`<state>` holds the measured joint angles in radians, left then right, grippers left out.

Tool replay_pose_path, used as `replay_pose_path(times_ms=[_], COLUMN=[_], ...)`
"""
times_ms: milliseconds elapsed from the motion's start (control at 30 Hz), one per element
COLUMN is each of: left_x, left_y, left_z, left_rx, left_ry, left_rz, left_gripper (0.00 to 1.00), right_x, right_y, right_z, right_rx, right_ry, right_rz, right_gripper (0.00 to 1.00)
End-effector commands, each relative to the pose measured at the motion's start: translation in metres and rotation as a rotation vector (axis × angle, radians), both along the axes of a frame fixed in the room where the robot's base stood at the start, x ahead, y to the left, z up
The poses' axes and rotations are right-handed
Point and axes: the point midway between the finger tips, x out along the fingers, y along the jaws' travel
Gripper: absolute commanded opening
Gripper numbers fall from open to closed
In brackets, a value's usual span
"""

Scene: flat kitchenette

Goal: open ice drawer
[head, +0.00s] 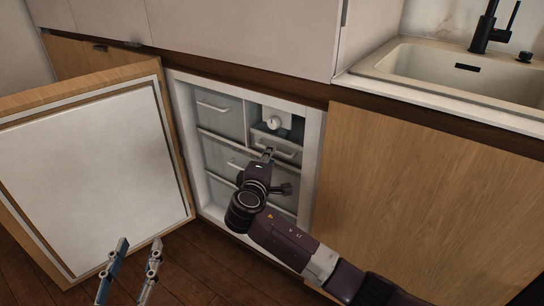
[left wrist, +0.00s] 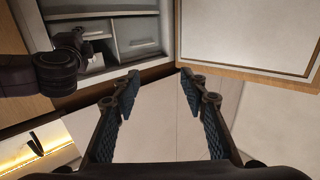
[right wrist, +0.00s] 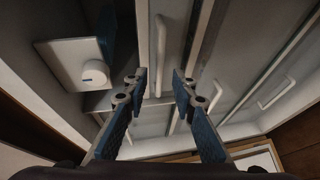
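The freezer (head: 316,150) stands open, with its small ice drawer (head: 283,143) under the compartment with a white round knob. My right gripper (head: 267,153) is at the front of this drawer. In the right wrist view, the right gripper (right wrist: 158,78) is open, and the drawer's white bar handle (right wrist: 161,45) appears between its fingertips. I cannot tell whether they touch it. The ice drawer looks shut, partly hidden by my right arm. My left gripper (head: 140,245) is open and empty in front of the freezer door; it also shows in the left wrist view (left wrist: 160,78).
The freezer door (head: 90,165) is swung wide to the left. Other drawers with bar handles (head: 213,106) fill the freezer. A sink (head: 450,75) and wooden cabinet front (head: 430,190) are to the right.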

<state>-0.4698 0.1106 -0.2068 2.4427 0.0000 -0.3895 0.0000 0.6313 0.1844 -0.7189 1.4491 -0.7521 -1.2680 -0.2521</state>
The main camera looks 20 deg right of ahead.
Motion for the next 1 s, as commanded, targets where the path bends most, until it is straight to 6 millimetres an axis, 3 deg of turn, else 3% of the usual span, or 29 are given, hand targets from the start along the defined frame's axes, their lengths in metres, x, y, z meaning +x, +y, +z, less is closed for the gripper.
replay_pose_path(times_ms=[300, 500, 767, 1000], left_x=[-0.003, -0.006, -0.007, -0.006], left_y=[-0.006, -0.006, -0.006, -0.006], left_z=[0.050, 0.062, 0.063, 0.063], left_rx=[-0.060, -0.074, -0.075, -0.075], left_ry=[-0.227, -0.279, -0.284, -0.283], left_rz=[-0.014, -0.016, -0.017, -0.016], left_gripper=[0.40, 0.40, 0.40, 0.40], right_x=[0.027, 0.032, 0.033, 0.033], right_y=[-0.015, -0.018, -0.019, -0.019], right_z=[-0.007, -0.008, -0.008, -0.008], right_rx=[0.000, 0.002, 0.002, 0.002], right_ry=[0.001, 0.001, 0.001, 0.001], right_rz=[0.000, 0.000, 0.000, 0.000], right_gripper=[0.25, 0.25, 0.25, 0.00])
